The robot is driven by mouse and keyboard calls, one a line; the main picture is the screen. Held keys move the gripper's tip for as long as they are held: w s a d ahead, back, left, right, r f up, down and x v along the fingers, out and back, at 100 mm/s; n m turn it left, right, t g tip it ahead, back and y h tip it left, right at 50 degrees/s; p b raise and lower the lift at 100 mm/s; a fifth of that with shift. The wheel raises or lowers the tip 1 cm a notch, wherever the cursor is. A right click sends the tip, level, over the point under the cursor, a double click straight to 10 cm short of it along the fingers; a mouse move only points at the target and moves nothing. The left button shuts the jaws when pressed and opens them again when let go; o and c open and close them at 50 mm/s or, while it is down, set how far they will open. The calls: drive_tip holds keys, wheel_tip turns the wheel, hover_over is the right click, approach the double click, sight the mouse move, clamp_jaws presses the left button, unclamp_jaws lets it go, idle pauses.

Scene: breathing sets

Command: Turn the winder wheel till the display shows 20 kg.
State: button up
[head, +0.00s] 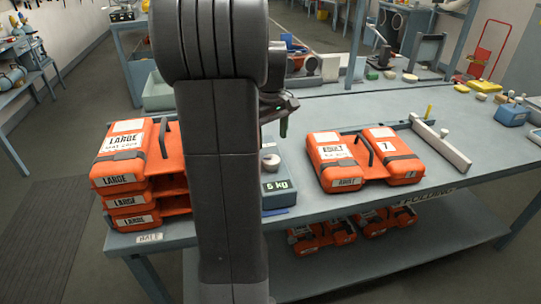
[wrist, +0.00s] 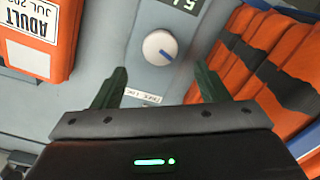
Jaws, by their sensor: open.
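The winder wheel is a small round pale knob (wrist: 160,47) with a blue mark on its face, on a grey-blue unit; it also shows in the head view (head: 270,163), partly hidden by my arm. The display (head: 275,186) on the unit's front reads 5 or 6 kg; the digit is too small to be sure. In the wrist view only a cut-off part of the display (wrist: 180,5) shows, upside down. My gripper (wrist: 160,72) is open and empty, its two dark green fingers apart, with the knob centred just beyond the fingertips. In the head view my gripper (head: 284,124) is above the knob.
A stack of orange LARGE cases (head: 118,170) stands left of the unit. An orange ADULT case (head: 330,160) lies to the right, beside a white rail (head: 442,146). More orange cases (head: 322,234) sit on the lower shelf.

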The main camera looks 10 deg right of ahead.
sight(271, 159)
wheel_tip(271, 159, down, 7)
drive_tip(key=shift+f, duration=0.1)
idle(0.3)
drive_tip(key=c, duration=1)
